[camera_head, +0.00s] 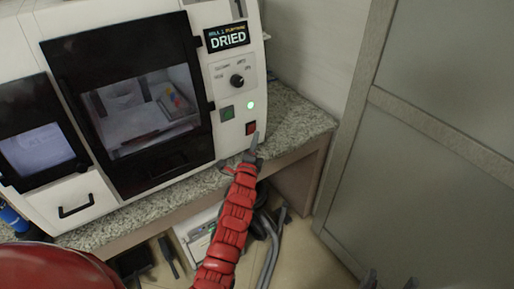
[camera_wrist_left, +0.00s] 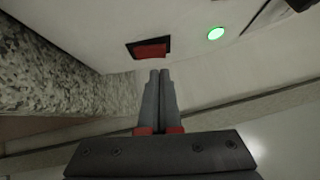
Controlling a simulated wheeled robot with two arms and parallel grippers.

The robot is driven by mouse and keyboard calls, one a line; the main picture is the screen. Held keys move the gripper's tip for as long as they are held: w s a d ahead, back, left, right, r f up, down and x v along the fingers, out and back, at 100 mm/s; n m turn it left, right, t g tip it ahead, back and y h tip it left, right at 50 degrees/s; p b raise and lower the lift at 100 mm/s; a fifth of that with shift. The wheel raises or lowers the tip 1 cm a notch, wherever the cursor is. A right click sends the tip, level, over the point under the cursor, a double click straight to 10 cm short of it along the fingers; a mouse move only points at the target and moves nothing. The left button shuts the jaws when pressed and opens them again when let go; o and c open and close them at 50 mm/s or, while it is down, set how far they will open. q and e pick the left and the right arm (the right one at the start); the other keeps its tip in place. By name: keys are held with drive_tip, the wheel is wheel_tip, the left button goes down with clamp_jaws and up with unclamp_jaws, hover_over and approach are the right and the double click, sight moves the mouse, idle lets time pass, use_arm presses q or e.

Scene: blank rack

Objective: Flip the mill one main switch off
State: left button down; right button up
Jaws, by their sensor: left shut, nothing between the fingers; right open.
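The mill (camera_head: 170,190) is a white machine with a dark-framed window, standing on a speckled counter. Its red main switch (camera_head: 251,128) sits in a dark frame low on the right of the front panel. The switch also shows in the left wrist view (camera_wrist_left: 151,50), close past the fingertips. A round light (camera_head: 250,105) above it glows green, also seen in the left wrist view (camera_wrist_left: 216,33). My left gripper (camera_head: 255,138) is shut and empty, its tips just below the switch; contact cannot be told. My right gripper (camera_head: 390,282) is open at the bottom edge, its tips only showing.
A green button (camera_head: 227,113), a black knob (camera_head: 237,80) and a display reading DRIED (camera_head: 227,37) are on the same panel. The counter (camera_head: 290,115) runs under the mill. A grey cabinet door (camera_head: 430,140) stands at the right. Hoses (camera_head: 270,250) lie under the counter.

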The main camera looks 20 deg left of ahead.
use_arm(q)
drive_tip(key=shift+w+a+r, duration=0.25)
drive_tip(key=shift+w+a, duration=0.15)
drive_tip(key=shift+a, duration=0.25)
drive_tip(key=shift+w+a+f, duration=0.1)
